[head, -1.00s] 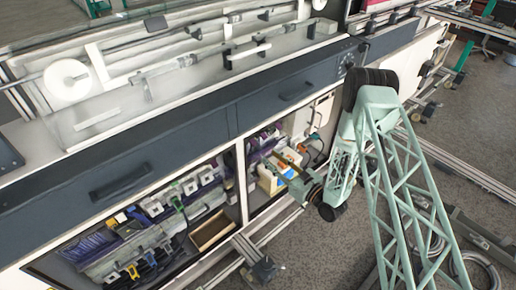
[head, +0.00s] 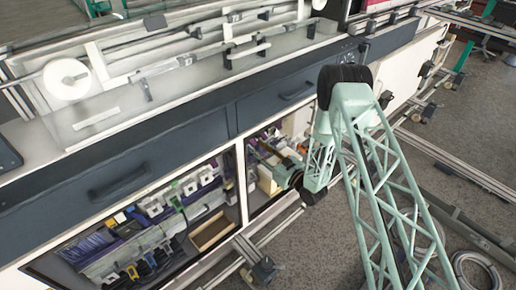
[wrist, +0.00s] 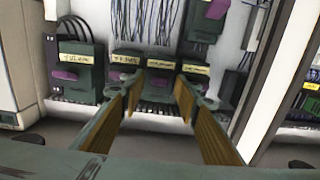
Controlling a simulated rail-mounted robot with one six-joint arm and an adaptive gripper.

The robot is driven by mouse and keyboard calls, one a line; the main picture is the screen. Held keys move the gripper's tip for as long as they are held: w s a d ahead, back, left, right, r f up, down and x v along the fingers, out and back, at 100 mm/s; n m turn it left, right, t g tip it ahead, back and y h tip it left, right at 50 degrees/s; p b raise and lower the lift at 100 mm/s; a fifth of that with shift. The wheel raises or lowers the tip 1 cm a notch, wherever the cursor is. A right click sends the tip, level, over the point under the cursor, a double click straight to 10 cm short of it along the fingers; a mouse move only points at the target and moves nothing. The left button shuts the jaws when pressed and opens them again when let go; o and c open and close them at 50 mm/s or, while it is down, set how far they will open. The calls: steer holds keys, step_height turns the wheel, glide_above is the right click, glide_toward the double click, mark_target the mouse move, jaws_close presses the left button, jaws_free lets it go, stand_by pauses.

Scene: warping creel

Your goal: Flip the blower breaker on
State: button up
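Several dark green breakers with yellow labels and purple parts line the cabinet's back wall in the wrist view: one at left (wrist: 75,72), one left of centre (wrist: 126,62), one at centre right (wrist: 190,72). The lettering is too blurred for me to tell which is the blower breaker. My gripper (wrist: 158,88) is open and empty, its two tan-padded fingers spread in front of the middle breakers. I cannot tell whether a fingertip touches one. In the head view my gripper (head: 284,172) is at the right cabinet opening, and its fingertips are hard to make out.
The opening's white side post (wrist: 268,75) stands close on the right in the wrist view. Dark cables (wrist: 68,30) hang at upper left. In the head view, a left bay (head: 150,225) holds more devices and an open wooden box (head: 212,232).

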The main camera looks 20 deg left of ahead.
mark_target(253, 141)
steer(key=shift+c, duration=0.5)
steer(key=c, duration=0.8)
steer(key=shift+r+h+p, duration=0.3)
steer(key=shift+h+p, duration=0.05)
steer(key=shift+h, duration=0.05)
steer(key=shift+r+g+h+p, duration=0.85)
steer(key=shift+g+h+p, duration=0.15)
steer(key=shift+h, duration=0.3)
steer(key=shift+a+r+g+h+p, duration=0.15)
steer(key=shift+r+g+h+p, duration=0.55)
steer(key=shift+h+p, duration=0.5)
steer(key=shift+w+a+r+g+h+p, duration=0.1)
steer(key=shift+w+r+g+h+p, duration=0.15)
steer(key=shift+h+p, duration=0.4)
steer(key=shift+s+g+h, duration=0.1)
steer(key=shift+g+h, duration=0.15)
